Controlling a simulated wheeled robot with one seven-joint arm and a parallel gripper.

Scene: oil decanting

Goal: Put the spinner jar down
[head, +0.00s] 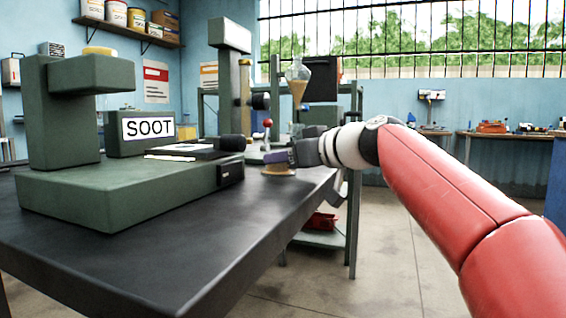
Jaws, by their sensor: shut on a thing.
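My gripper (281,157) is at the far right part of the dark bench (150,250), at the end of my red and white arm. It is shut on a small jar, taken to be the spinner jar (278,171), whose amber-brown lower part shows beneath the purple-grey finger area. The jar looks upright and at about bench-top height, near the right edge. I cannot tell whether its base touches the bench. The fingers hide its upper part.
A green machine with a SOOT sign (148,128) fills the left of the bench. A flask of amber liquid (297,84) stands high behind my gripper. A red-knobbed lever (267,123) is close behind. Bare bench lies in front.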

